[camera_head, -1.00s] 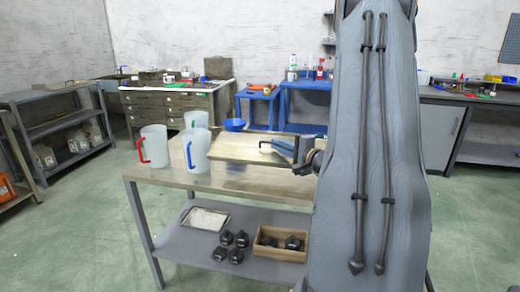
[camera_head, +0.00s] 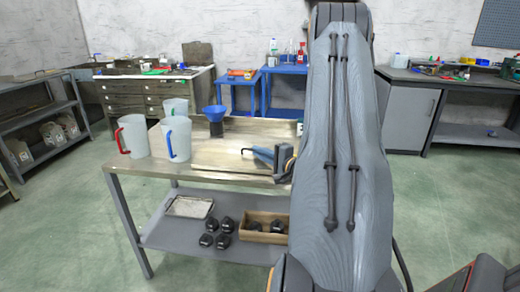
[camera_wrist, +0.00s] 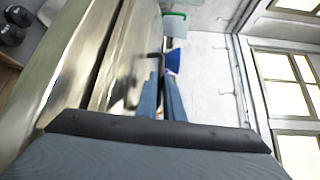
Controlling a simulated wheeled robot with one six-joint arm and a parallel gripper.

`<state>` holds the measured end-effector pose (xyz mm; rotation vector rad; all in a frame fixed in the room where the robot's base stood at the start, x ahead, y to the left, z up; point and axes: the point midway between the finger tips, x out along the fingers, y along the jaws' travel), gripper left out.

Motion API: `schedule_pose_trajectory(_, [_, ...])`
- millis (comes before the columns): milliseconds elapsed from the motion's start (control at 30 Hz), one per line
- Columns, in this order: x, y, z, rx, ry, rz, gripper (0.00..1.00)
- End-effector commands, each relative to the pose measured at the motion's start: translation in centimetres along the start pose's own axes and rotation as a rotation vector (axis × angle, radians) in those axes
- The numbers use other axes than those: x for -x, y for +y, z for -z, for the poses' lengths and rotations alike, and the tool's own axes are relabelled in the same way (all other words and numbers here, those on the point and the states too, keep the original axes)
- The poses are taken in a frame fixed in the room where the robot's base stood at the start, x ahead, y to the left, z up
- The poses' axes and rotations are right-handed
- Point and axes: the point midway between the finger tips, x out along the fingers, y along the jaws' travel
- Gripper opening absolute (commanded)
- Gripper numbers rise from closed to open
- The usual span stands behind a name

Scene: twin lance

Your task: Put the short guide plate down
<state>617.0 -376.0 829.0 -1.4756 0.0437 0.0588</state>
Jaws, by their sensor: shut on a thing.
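The short guide plate (camera_head: 222,155) is a flat, pale metal-and-wood-toned board with a dark bar handle (camera_head: 247,151). In the head view it lies level, low over the workbench top (camera_head: 150,168); I cannot tell whether it touches. My gripper (camera_head: 262,154) is shut on the handle, coming from the right. In the wrist view my two blue fingers (camera_wrist: 160,92) close around the dark handle (camera_wrist: 155,56), with the plate (camera_wrist: 122,65) to their left. My arm hides the bench's right end.
Jugs with red (camera_head: 131,136), blue (camera_head: 177,138) and green (camera_head: 174,107) handles stand on the bench's left. A blue funnel (camera_head: 215,113) stands behind the plate. The lower shelf (camera_head: 165,235) holds a tray (camera_head: 189,207), dark weights (camera_head: 221,231) and a wooden box (camera_head: 264,236).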

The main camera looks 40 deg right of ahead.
Motion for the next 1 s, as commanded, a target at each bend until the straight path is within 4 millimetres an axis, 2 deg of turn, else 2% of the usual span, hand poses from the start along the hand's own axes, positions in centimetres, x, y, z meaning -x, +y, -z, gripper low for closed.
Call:
schedule_pose_trajectory(333, [-0.1,0.1,0.1,0.003,0.000,0.006,0.00])
schedule_pose_trajectory(367, [0.0,0.3,0.0,0.000,0.000,0.000,0.12])
schedule_pose_trajectory(400, [0.0,0.2,0.0,0.000,0.000,0.000,0.19])
schedule_pose_trajectory(467, [0.0,0.2,0.0,0.000,0.000,0.000,0.26])
schedule_pose_trajectory(800, [0.0,-0.2,0.0,0.000,0.000,0.000,0.26])
schedule_pose_trajectory(1000, [3.5,0.0,0.1,-0.001,0.003,0.001,0.26])
